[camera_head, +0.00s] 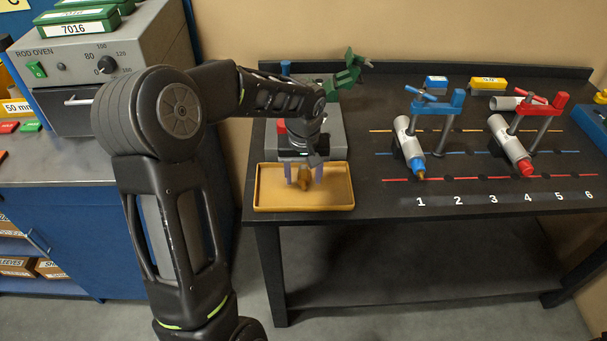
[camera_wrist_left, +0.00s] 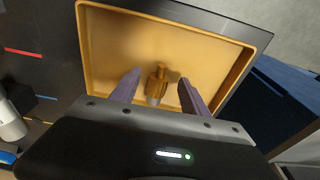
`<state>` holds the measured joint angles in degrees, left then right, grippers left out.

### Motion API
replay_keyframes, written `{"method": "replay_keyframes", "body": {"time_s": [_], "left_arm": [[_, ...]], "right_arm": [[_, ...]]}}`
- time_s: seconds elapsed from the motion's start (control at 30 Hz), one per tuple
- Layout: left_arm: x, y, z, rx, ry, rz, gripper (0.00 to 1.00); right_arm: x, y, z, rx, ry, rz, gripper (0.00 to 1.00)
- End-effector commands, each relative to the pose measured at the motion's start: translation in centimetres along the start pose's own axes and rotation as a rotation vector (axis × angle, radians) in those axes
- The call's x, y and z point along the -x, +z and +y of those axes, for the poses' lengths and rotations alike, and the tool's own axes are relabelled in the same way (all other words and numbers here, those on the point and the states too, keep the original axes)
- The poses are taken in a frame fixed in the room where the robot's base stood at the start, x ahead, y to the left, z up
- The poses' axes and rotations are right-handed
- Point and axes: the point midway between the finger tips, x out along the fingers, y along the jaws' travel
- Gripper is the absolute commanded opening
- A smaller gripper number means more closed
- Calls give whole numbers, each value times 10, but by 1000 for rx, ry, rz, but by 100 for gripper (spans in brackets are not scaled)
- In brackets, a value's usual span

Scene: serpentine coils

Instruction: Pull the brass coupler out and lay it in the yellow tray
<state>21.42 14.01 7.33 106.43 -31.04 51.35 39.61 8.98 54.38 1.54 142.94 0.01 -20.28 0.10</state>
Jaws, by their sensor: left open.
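The yellow tray (camera_head: 335,200) lies at the front left of the dark bench, and it fills the upper middle of the left wrist view (camera_wrist_left: 110,50). The brass coupler (camera_head: 305,183) is at the tray, and it shows in the left wrist view (camera_wrist_left: 157,82) against the tray floor. My left gripper (camera_head: 303,186) is over the tray, pointing down. Its two purple fingers stand apart on either side of the coupler, with gaps visible in the left wrist view (camera_wrist_left: 160,88). The coupler's lower end is partly hidden by the gripper body. My right gripper is not in view.
A grey block (camera_head: 333,138) stands behind the tray, with a green clamp-like part (camera_head: 350,72) above it. To the right, a blue-clamped cylinder (camera_head: 408,140) and a red-clamped cylinder (camera_head: 510,142) stand near numbered positions. The bench's front edge lies close to the tray.

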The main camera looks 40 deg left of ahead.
Motion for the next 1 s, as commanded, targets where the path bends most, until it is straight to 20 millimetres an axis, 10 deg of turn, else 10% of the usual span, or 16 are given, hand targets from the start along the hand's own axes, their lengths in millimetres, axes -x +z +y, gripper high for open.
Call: {"method": "replay_keyframes", "body": {"time_s": [1.0], "left_arm": [[78,0,0,0,0,0,54]], "right_arm": [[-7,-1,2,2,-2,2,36]]}}
